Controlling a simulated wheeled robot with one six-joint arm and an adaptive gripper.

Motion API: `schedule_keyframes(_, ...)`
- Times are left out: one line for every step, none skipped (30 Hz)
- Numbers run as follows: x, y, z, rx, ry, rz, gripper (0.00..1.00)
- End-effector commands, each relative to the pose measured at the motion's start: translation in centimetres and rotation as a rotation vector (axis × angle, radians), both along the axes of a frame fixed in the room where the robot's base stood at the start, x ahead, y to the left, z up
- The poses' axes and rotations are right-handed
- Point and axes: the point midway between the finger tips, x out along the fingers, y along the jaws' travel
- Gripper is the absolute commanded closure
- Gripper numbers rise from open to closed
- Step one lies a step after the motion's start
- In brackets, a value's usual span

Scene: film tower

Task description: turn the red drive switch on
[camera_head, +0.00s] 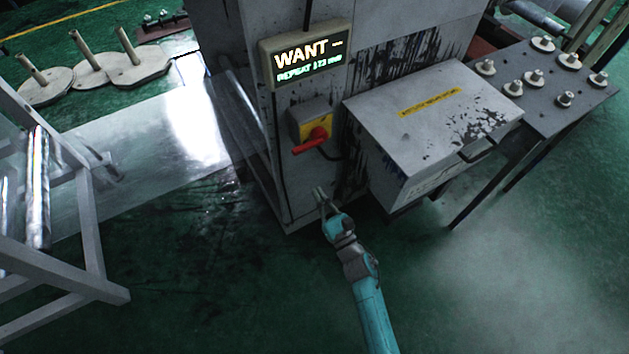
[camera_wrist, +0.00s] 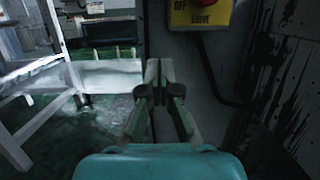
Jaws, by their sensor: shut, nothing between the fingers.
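The red drive switch (camera_head: 311,141) is a red handle on a yellow plate, in a grey box on the cabinet front in the head view. Its handle points down and to the left. In the wrist view the yellow plate (camera_wrist: 186,19) reads OFF and DRIVE at the top edge, with part of the red knob (camera_wrist: 205,3) cut off above. My gripper (camera_head: 322,194) is below the switch, apart from it, in front of the cabinet's lower part. In the wrist view my gripper (camera_wrist: 159,65) is shut and empty, with its fingertips below and left of the plate.
A lit display (camera_head: 308,52) reads WANT and REPEAT above the switch. A grey box (camera_head: 432,120) juts out to the right, beside a table (camera_head: 560,75) of knobs. A dark cable hangs beside the switch. A metal frame (camera_head: 86,215) stands left; the floor between is clear.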

Motion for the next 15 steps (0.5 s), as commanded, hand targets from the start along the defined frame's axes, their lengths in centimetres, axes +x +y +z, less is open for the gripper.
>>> schedule_keyframes(0.6,0.5,0.3,0.001,-0.002,0.002,1.00)
schedule_keyframes(1.0,0.7,0.4,0.000,-0.001,0.002,1.00)
schedule_keyframes(1.6,1.1,0.6,0.000,-0.001,0.001,1.00)
schedule_keyframes(2.0,1.4,0.7,0.001,-0.002,0.001,1.00)
schedule_keyframes(2.5,1.7,0.9,0.002,-0.001,0.001,1.00)
schedule_keyframes(3.1,2.1,1.1,0.002,-0.002,0.002,1.00)
schedule_keyframes(3.5,2.4,1.1,0.001,0.000,0.001,1.00)
schedule_keyframes(3.9,2.7,1.2,0.001,0.000,0.001,1.00)
schedule_keyframes(4.4,3.0,1.4,0.001,-0.002,0.001,1.00)
schedule_keyframes(4.7,3.2,1.5,0.000,-0.001,0.001,1.00)
schedule_keyframes(5.1,3.5,1.6,0.001,0.000,0.001,1.00)
schedule_keyframes(5.6,3.8,1.8,0.002,-0.001,0.001,1.00)
schedule_keyframes(5.9,4.0,1.9,0.001,0.000,0.001,1.00)
schedule_keyframes(6.2,4.2,1.9,0.001,0.000,0.001,1.00)
schedule_keyframes(6.7,4.5,2.1,0.001,0.000,0.000,1.00)
